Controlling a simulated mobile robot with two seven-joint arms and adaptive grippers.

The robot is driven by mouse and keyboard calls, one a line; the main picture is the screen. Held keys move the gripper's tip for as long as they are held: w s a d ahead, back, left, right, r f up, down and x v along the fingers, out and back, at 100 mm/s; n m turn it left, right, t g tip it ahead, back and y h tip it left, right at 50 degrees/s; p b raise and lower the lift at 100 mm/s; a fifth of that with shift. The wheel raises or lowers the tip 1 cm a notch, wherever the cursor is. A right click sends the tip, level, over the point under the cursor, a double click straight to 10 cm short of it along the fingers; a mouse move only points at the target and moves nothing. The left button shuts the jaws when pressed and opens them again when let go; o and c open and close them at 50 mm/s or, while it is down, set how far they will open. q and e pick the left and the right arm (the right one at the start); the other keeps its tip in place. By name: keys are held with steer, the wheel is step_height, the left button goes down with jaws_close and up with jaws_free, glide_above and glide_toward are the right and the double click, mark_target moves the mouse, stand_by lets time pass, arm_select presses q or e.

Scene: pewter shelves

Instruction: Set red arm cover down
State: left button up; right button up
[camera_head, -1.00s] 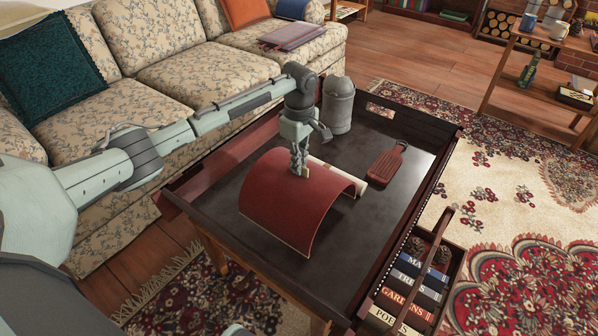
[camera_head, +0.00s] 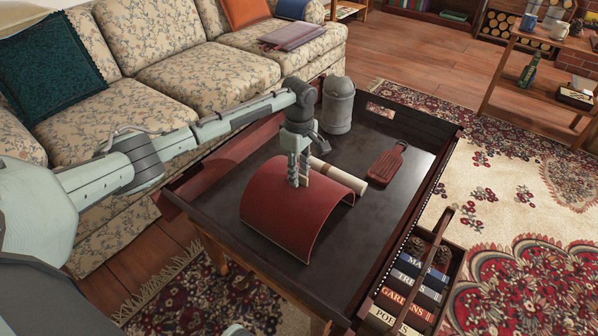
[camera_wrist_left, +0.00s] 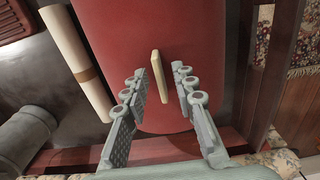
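The red arm cover (camera_head: 285,215) is a curved, arched shell resting on the dark tray-like tabletop (camera_head: 372,220), arch side up. It also fills the middle of the left wrist view (camera_wrist_left: 215,45). A small beige tab (camera_wrist_left: 158,78) stands up from its top. My left gripper (camera_head: 298,178) is over the top of the cover, pointing down. In the left wrist view its two fingers (camera_wrist_left: 163,86) are spread on either side of the tab, with gaps visible, so it is open. My right gripper is not in view.
A cream roll (camera_head: 337,176) lies right beside the cover. A grey canister (camera_head: 338,105) and a red paddle-shaped board (camera_head: 386,165) are farther back on the tabletop. Raised dark walls edge the table. A box of books (camera_head: 408,290) sits at the right. The tabletop's right part is clear.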

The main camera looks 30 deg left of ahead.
arm_select(q)
steer(key=shift+r, duration=0.45)
step_height(320, 180, up, 11)
steer(key=shift+r+p, duration=0.2)
steer(key=shift+p, duration=0.25)
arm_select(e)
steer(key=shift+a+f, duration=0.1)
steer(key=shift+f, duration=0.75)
